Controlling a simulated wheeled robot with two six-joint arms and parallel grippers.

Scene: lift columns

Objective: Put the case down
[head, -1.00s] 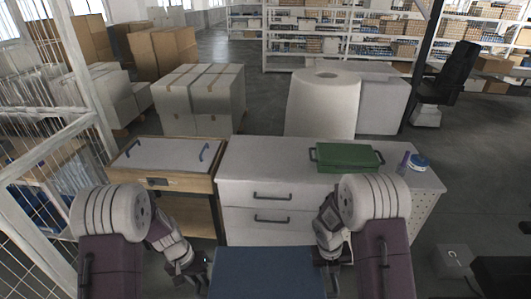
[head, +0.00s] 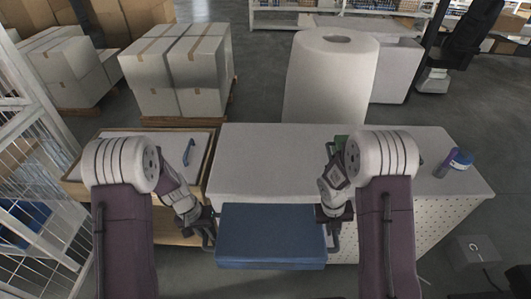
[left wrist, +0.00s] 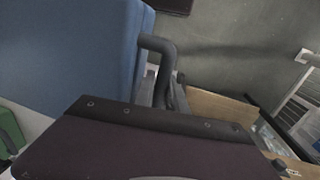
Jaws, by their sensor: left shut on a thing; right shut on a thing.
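The blue case (head: 270,238) hangs level between my two grippers, in front of the white workbench (head: 260,165). Its far edge overlaps the bench's front edge in the head view. My left gripper (head: 208,232) is shut on the handle at the case's left end. My right gripper (head: 336,226) is shut on the right end, its fingers partly hidden. In the left wrist view the case (left wrist: 75,50) fills the upper left, beside a dark bent handle (left wrist: 160,48). A green case (head: 341,142) on the bench is mostly hidden behind my right arm.
A wooden-framed table (head: 78,182) with a pale panel and blue handle adjoins the bench at left. A purple bottle (head: 445,165) and a blue-lidded tub (head: 462,158) stand at the bench's right end. The bench top's left and middle are bare. A wire cage (head: 45,200) stands at far left.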

